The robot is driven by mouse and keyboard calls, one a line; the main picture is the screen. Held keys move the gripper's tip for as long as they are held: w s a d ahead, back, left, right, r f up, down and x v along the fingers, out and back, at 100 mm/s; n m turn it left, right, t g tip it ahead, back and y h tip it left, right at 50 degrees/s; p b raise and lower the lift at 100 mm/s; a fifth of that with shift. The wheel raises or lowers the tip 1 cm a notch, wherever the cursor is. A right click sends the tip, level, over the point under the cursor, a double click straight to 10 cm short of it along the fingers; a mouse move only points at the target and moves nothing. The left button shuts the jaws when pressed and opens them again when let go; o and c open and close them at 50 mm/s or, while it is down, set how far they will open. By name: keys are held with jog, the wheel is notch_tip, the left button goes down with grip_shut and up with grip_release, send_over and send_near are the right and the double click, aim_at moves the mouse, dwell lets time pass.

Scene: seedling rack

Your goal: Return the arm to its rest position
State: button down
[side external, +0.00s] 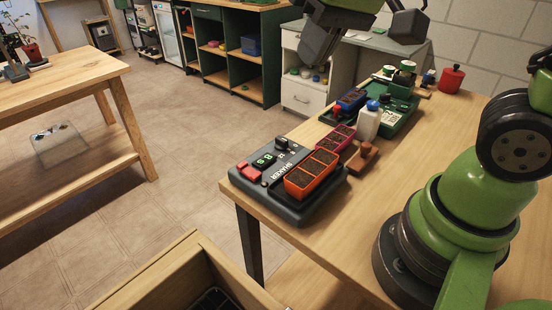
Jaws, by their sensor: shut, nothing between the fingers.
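My gripper (318,48) shows as a dark grey part at the top middle, hanging from my green arm, which the upper edge cuts off. It is shut and empty, raised above and behind the bench items and touching none of them. An orange tray of soil cells (312,174) rests on the dark shaker (291,216) at the near left corner of the bench. A pink-red soil tray (336,139) lies just behind it. A blue tray (351,100) lies further back, by a green rack (399,119).
A red canister (451,79) is at the back right. The wooden bench (424,143) is bare at the middle right.

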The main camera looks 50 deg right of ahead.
jog(key=s+r+m+t, duration=0.1)
jog(key=s+r+t, duration=0.1)
jog(key=s, duration=0.7)
jog(key=shift+s+d+t+y, duration=0.25)
jog(key=shift+t+y, duration=0.05)
jog(key=shift+t, duration=0.2)
